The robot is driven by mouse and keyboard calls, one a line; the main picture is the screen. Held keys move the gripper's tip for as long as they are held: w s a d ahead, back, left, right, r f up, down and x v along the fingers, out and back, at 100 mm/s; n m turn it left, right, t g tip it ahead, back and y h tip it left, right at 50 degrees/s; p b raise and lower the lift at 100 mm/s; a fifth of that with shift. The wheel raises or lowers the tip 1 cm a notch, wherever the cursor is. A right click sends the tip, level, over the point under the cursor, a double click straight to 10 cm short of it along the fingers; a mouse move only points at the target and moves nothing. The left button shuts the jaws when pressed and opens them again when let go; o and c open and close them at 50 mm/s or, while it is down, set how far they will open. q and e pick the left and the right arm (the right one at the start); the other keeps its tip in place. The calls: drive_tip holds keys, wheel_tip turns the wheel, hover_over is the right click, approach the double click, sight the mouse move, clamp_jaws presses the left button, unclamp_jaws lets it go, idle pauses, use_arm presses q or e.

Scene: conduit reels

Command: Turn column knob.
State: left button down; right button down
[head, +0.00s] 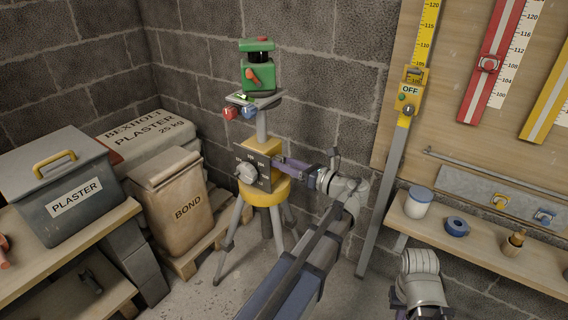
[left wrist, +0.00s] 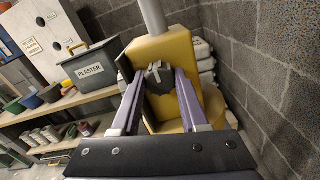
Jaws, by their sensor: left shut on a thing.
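A tripod stands in the corner with a yellow column housing (head: 266,190). Its front has a black dial plate with a pale round knob (head: 246,173). My left gripper (head: 282,163) reaches the right side of the housing. In the left wrist view, my left gripper's purple fingers (left wrist: 159,84) are shut on a dark grey column knob (left wrist: 158,76) on the yellow housing (left wrist: 165,48). In the head view that knob is hidden by the plate and gripper. My right arm shows at the lower right, but its fingers are out of view.
A green instrument (head: 258,76) tops the tripod, with red and blue knobs below it. A yellow levelling staff (head: 404,122) leans at right, beside a wooden shelf (head: 480,248).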

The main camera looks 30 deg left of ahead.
use_arm(q)
drive_tip(key=n, duration=2.8)
drive_tip(key=shift+s+f+n, duration=0.1)
drive_tip(key=shift+f+n, duration=0.05)
drive_tip(key=shift+n, duration=0.25)
idle(0.3)
drive_tip(key=c, duration=0.7)
unclamp_jaws()
